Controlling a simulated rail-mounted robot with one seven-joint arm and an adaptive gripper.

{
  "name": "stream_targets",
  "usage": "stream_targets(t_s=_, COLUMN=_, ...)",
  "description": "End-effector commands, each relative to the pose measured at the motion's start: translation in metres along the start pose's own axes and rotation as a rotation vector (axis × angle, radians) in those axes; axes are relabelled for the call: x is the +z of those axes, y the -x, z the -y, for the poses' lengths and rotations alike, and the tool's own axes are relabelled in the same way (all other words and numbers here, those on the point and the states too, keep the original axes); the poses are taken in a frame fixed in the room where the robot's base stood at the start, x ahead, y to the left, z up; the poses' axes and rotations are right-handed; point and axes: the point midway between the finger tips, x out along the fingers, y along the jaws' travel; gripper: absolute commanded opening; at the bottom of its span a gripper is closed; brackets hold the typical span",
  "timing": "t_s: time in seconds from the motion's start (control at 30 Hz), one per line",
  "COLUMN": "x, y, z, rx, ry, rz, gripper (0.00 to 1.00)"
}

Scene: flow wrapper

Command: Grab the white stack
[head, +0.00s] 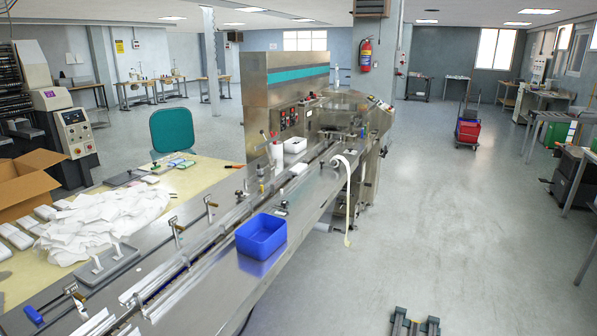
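Several white stacks lie at the left edge of the pale yellow table (208,178), among them one at the front left (15,237) and one (45,212) farther back. They lie beside a large loose heap of white pieces (105,218). A small white block (299,168) also sits on the machine bed near the middle. I cannot tell which of these is the stack named in the task.
A blue bin (261,236) stands on the steel flow wrapper bed (330,185). An open cardboard box (25,185) is behind the stacks. A teal chair (172,129) stands behind the table. Two short dark parallel bars (414,325) show at the bottom edge.

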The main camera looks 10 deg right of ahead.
Motion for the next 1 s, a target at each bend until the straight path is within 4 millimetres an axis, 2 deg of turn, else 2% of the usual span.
stream_targets(t_s=0.43, x=0.0000, y=0.0000, z=0.0000, rx=0.000, ry=0.000, rz=0.000, gripper=0.40)
stream_targets(t_s=0.47, x=0.0000, y=0.0000, z=0.0000, rx=0.000, ry=0.000, rz=0.000, gripper=0.43)
stream_targets(t_s=0.7, x=0.0000, y=0.0000, z=0.0000, rx=0.000, ry=0.000, rz=0.000, gripper=0.83)
stream_targets(t_s=0.77, x=0.0000, y=0.0000, z=0.0000, rx=0.000, ry=0.000, rz=0.000, gripper=0.92)
stream_targets(t_s=1.0, x=0.0000, y=0.0000, z=0.0000, rx=0.000, ry=0.000, rz=0.000, gripper=0.92)
